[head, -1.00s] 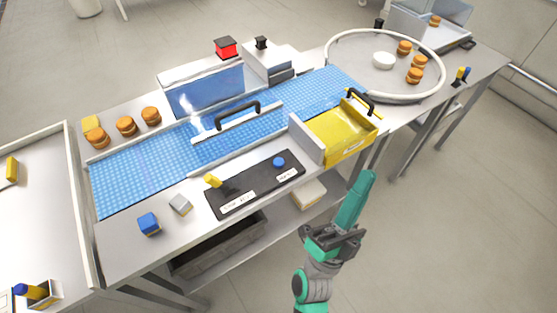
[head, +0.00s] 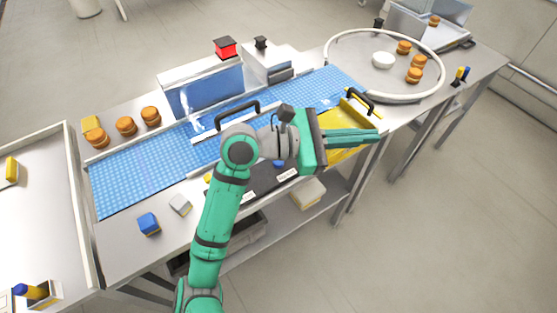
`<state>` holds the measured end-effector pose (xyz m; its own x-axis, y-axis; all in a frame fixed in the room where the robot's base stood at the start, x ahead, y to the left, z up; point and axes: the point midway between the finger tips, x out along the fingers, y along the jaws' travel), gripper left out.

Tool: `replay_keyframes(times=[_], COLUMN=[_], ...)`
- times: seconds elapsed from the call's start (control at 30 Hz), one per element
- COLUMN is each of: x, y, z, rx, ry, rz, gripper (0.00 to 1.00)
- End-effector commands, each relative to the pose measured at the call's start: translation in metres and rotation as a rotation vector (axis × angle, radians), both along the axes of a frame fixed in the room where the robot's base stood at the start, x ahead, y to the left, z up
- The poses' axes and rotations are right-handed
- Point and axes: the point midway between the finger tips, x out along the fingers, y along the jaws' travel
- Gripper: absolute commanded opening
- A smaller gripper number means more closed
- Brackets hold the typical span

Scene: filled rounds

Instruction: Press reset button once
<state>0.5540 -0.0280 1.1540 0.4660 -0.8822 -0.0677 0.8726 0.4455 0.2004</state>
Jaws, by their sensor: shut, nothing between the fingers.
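A black control panel (head: 262,184) lies at the front edge of the table, partly hidden by my arm. A round blue button (head: 278,163) on it just shows beside my wrist. A white label (head: 288,174) is in front of the button; its writing is too small to read. The panel's yellow lever (head: 207,178) is mostly covered by my arm. My gripper (head: 377,135) is shut and empty. Its fingers point right, over the yellow bin, and its tips are clear of the blue button.
A yellow bin (head: 353,108) with a black handle is right of the panel. A blue conveyor (head: 135,172) runs behind, with a black-handled guard (head: 238,115). A blue cube (head: 148,223) and a grey cube (head: 180,205) sit left. A round turntable (head: 345,60) holds several brown rounds.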

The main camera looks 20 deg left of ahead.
Motion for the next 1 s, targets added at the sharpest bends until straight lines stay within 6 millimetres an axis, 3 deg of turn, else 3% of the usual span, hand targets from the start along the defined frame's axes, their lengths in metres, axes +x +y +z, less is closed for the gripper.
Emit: replay_keyframes(times=[0.13,0.3,0.4,0.5,0.63,1.0], x=[0.018,0.025,0.023,0.021,0.020,0.020], y=[0.060,0.134,0.169,0.191,0.204,0.204], z=[-0.032,-0.063,-0.073,-0.079,-0.082,-0.083], rx=[0.316,0.625,0.752,0.828,0.870,0.872], ry=[-0.009,0.017,0.038,0.055,0.066,0.065], rz=[0.097,0.184,0.216,0.235,0.246,0.246], gripper=[0.00,0.00,0.00,0.00,0.00,0.00])
